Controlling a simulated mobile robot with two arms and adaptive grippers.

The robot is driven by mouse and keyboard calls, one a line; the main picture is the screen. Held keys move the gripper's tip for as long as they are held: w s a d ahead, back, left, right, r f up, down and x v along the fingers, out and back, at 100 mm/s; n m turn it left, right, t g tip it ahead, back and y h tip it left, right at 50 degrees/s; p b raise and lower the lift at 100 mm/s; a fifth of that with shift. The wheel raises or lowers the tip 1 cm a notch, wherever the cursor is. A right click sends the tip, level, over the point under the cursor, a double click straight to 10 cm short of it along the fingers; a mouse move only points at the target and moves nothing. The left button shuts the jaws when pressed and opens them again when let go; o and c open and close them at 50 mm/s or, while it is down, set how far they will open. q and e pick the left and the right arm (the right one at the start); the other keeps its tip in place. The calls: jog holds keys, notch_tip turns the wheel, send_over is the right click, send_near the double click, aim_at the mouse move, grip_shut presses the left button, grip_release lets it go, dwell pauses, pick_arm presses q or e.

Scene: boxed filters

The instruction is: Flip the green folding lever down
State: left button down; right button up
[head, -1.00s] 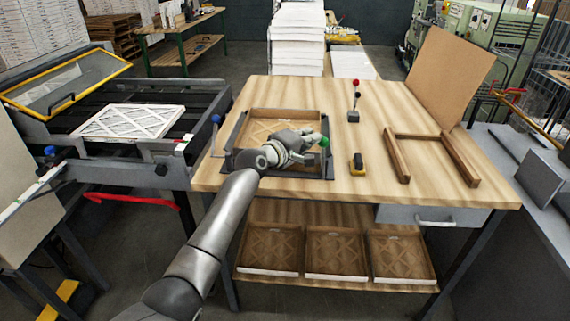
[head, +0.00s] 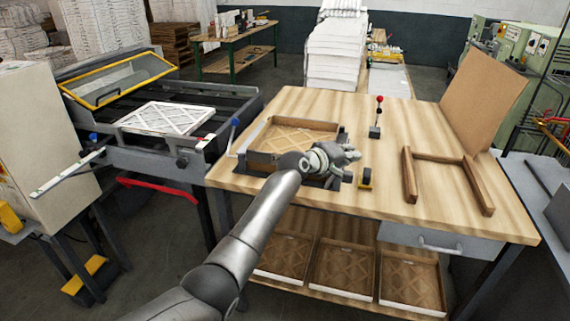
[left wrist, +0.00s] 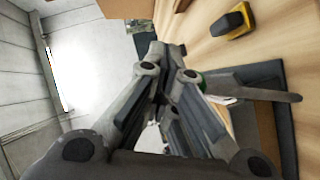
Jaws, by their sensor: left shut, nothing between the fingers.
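The folding fixture (head: 243,165), a dark frame, holds an open brown cardboard box (head: 308,128) on the wooden table. My left gripper (head: 349,164) is shut and empty at the fixture's right front corner, in front of the box. The green lever's knob does not show in the head view, where my gripper covers that corner. In the left wrist view a small patch of green, likely the green lever (left wrist: 203,78), shows just behind my left gripper (left wrist: 168,52). I cannot tell whether they touch. A blue-knobbed lever (head: 234,123) stands up at the fixture's left side. My right gripper is out of view.
A yellow and black block (head: 365,178) lies just right of my gripper. A red-knobbed lever (head: 377,116) stands farther back. A wooden U-shaped frame (head: 409,176) lies at the right. Several filter boxes sit on the lower shelf (head: 370,297).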

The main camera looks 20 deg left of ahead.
pick_arm(q)
jog(key=shift+d+f, duration=0.1)
jog(key=shift+f, duration=0.2)
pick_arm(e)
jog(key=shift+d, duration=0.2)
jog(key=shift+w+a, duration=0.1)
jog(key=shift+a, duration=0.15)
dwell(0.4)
